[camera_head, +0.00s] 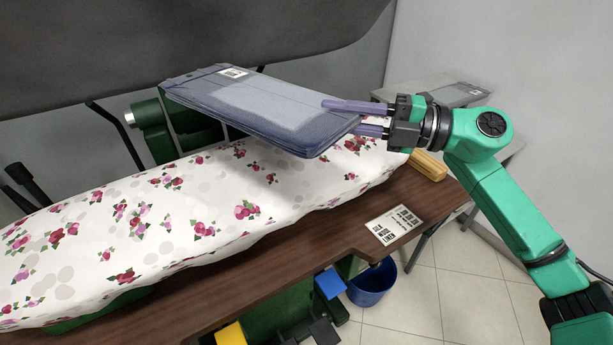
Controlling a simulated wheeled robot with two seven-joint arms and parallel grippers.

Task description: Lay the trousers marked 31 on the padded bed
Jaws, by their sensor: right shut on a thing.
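A folded pair of blue-grey trousers (265,108) is held above the padded bed, with a small white tag (232,72) at its far left end. The mark on the tag is too small to read. My right gripper (355,118) is shut on the right end of these trousers, one finger above and one below. The padded bed (150,220) has a white cover with pink and red roses and runs from the lower left to the middle. The trousers hang over its far right part, and I cannot tell whether they touch it. My left gripper is not in view.
A dark press head (190,40) hangs above and behind the bed. A brown wooden table edge (410,235) carries a printed card (394,225) and a yellow-tan block (428,166). Another folded grey garment (460,94) lies on a side table behind my right arm. A blue bucket (372,285) stands below.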

